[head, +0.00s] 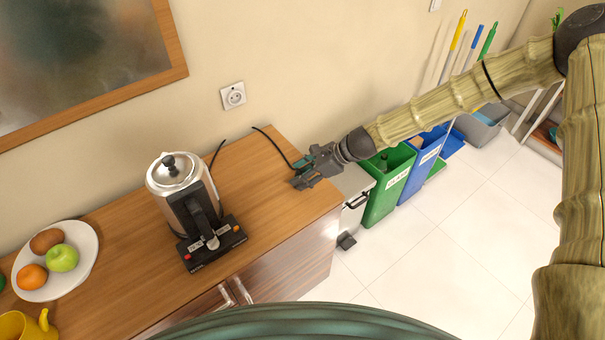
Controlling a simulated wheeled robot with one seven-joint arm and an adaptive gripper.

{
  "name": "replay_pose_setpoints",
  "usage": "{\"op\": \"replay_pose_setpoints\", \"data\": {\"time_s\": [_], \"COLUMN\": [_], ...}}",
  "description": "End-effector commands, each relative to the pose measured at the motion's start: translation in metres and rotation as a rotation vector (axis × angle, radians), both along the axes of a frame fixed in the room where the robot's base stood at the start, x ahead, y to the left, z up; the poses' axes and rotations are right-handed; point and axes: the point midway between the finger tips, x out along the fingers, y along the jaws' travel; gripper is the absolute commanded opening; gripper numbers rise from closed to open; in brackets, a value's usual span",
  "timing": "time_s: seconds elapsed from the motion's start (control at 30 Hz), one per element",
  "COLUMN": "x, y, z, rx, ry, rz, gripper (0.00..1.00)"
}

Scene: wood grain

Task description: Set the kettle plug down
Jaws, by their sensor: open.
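The silver and black kettle (180,192) stands on its black base on the wooden cabinet top. A black cord (272,143) runs at the back of the cabinet top, and its end reaches my gripper (298,175). My gripper is open, low over the right end of the cabinet top near the back. The plug cannot be told apart from the dark fingers, so I cannot tell whether it touches them or the wood. The wall socket (234,96) is empty, above and left of my gripper.
A plate (84,262) with fruit and a yellow mug (22,327) stand at the left of the cabinet top (280,205). Green (382,195) and blue (425,160) bins stand on the floor to the right.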

Motion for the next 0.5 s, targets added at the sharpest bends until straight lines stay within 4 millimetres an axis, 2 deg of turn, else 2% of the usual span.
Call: {"op": "replay_pose_setpoints", "data": {"time_s": [0.17,0.5], "x": [0.000,-0.004], "y": [-0.005,-0.031], "z": [0.005,0.031], "rx": [0.000,-0.001], "ry": [-0.002,-0.004], "rz": [-0.001,0.001], "gripper": [0.49,0.49]}}
